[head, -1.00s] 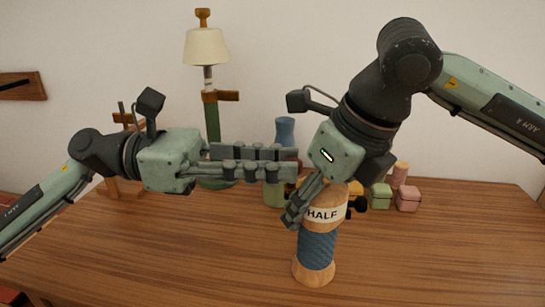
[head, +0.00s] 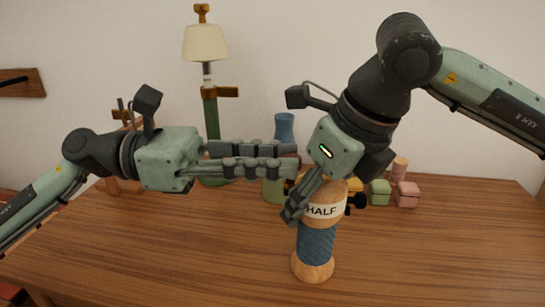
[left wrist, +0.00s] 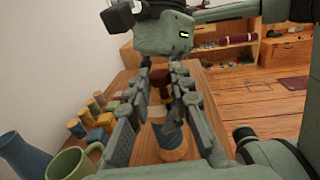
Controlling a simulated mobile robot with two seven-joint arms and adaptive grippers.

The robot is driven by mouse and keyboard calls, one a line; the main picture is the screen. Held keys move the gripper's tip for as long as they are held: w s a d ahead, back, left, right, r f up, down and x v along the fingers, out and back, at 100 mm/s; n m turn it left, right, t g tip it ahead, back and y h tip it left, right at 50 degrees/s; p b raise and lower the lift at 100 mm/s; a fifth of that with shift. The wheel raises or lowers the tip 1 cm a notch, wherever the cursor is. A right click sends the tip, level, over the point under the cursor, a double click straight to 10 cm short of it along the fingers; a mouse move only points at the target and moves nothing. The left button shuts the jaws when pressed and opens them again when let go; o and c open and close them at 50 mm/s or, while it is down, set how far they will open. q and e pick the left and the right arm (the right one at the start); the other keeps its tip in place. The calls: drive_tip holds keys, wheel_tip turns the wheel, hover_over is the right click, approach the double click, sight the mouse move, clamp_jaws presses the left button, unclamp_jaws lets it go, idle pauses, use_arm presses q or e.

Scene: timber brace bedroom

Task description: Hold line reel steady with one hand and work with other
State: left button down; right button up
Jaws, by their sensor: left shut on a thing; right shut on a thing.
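The line reel (head: 316,243) is a wooden spool with blue line around its middle and a white label reading HALF. It stands upright on the table in the head view, and its lower part shows in the left wrist view (left wrist: 173,154). My right gripper (head: 293,211) points down at the reel's upper part and is shut on it. My left gripper (head: 292,158) reaches in level from the left, just above the reel's top. It is shut on a dark red-brown knob (left wrist: 160,77), seen between its fingers in the left wrist view. The right gripper partly hides the knob in the head view.
A lamp (head: 206,44) stands behind my left gripper. A blue vase (head: 284,127) and a green mug (left wrist: 72,163) are behind the grippers. Small green (head: 380,192) and pink (head: 407,194) blocks stand behind and right of the reel. The front table (head: 150,250) is clear.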

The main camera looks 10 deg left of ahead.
use_arm(q)
drive_tip(key=shift+s+d+f, duration=0.1)
drive_tip(key=shift+s+d, duration=0.15)
drive_tip(key=shift+s, duration=0.15)
drive_tip(key=c, duration=1.4)
unclamp_jaws()
drive_tip(key=shift+c, duration=0.2)
drive_tip(key=shift+o, duration=0.4)
drive_tip(key=shift+w+a, duration=0.1)
drive_tip(key=shift+w, duration=0.05)
drive_tip(key=shift+w, duration=0.1)
drive_tip(key=s+a, duration=0.1)
drive_tip(key=a, duration=1.1)
drive_tip(key=shift+s, duration=0.1)
